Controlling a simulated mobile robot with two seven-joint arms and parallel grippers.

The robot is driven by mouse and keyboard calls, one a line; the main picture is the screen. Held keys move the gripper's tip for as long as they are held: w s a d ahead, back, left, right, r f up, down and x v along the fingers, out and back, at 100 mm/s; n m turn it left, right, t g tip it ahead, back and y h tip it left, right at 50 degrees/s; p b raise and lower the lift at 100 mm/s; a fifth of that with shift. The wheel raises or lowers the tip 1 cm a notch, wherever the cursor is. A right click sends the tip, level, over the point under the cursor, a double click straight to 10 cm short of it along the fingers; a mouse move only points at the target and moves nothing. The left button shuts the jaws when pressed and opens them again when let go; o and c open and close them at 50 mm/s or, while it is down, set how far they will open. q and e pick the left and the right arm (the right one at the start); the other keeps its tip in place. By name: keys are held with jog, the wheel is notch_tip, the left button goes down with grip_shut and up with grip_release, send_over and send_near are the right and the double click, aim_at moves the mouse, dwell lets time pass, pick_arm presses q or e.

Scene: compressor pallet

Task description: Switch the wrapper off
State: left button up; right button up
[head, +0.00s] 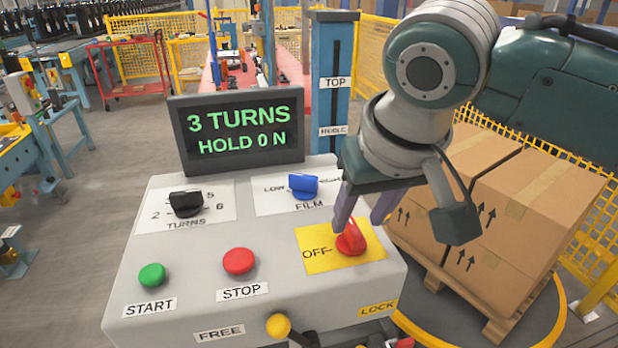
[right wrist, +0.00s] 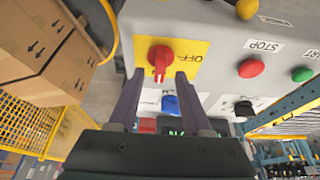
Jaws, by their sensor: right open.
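The wrapper's grey control box (head: 190,315) has a red rotary switch (head: 351,240) on a yellow plate marked OFF (head: 318,254). In the right wrist view the red switch (right wrist: 160,60) shows ahead of the fingertips, its handle pointing down the picture, not at the OFF word. My right gripper (head: 361,221) is open and empty, fingers pointing down at the switch. In the right wrist view its fingers (right wrist: 157,76) stand left and right of the handle's line. Contact cannot be told. A display (head: 238,130) reads "3 TURNS HOLD 0 N". My left gripper is out of view.
A green START button (head: 152,275), red STOP button (head: 239,261), black turns knob (head: 186,203) and blue film knob (head: 303,186) share the panel. A yellow ball-ended lever (head: 278,326) is at the front. Cartons (head: 520,220) on a pallet stand right, beside yellow fencing.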

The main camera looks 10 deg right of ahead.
aim_at(354, 227)
jog(key=shift+x, duration=1.5)
jog(key=shift+c, duration=0.3)
grip_shut()
